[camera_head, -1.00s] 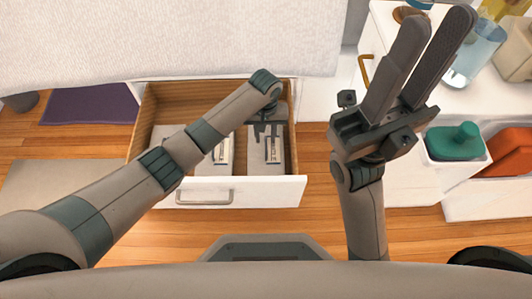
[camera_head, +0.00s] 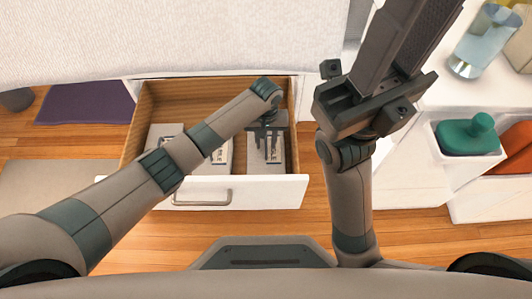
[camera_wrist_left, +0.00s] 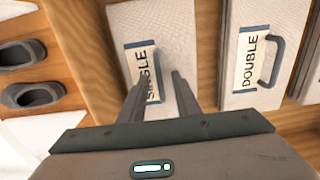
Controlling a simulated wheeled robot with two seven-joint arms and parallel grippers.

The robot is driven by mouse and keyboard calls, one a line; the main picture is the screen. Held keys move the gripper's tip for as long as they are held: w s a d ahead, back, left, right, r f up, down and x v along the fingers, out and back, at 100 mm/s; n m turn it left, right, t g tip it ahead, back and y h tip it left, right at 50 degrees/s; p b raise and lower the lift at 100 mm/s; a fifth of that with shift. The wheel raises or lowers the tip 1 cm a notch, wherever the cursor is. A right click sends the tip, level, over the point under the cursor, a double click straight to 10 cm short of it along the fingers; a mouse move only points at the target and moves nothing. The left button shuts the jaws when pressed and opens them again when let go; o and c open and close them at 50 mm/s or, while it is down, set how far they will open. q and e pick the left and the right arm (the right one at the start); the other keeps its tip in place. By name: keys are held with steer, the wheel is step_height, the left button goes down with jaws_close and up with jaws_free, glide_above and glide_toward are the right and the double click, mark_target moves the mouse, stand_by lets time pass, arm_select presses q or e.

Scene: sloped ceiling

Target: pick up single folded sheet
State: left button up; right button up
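A white folded-sheet pack labelled SINGLE (camera_wrist_left: 178,35) lies in the open wooden drawer (camera_head: 152,95). In the head view this appears to be the rightmost pack (camera_head: 277,160). My left gripper (camera_head: 268,143) is over it, pointing down. In the left wrist view my left gripper (camera_wrist_left: 160,80) has its two fingers apart, with the SINGLE label partly behind them; nothing is visibly held. I cannot tell whether the fingers touch the pack. A pack labelled DOUBLE (camera_wrist_left: 290,20) lies beside it, with a grey loop. My right gripper (camera_head: 405,35) is raised, empty, its fingers slightly apart.
Another labelled pack (camera_head: 160,134) lies at the drawer's left. The drawer's white front (camera_head: 275,190) has a handle. A white bedspread (camera_head: 170,35) hangs behind. At right are a glass (camera_head: 480,40) and a bin holding a green bottle (camera_head: 468,135).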

arm_select(q)
steer(key=shift+c, duration=0.5)
jaws_close()
stand_by(1.1)
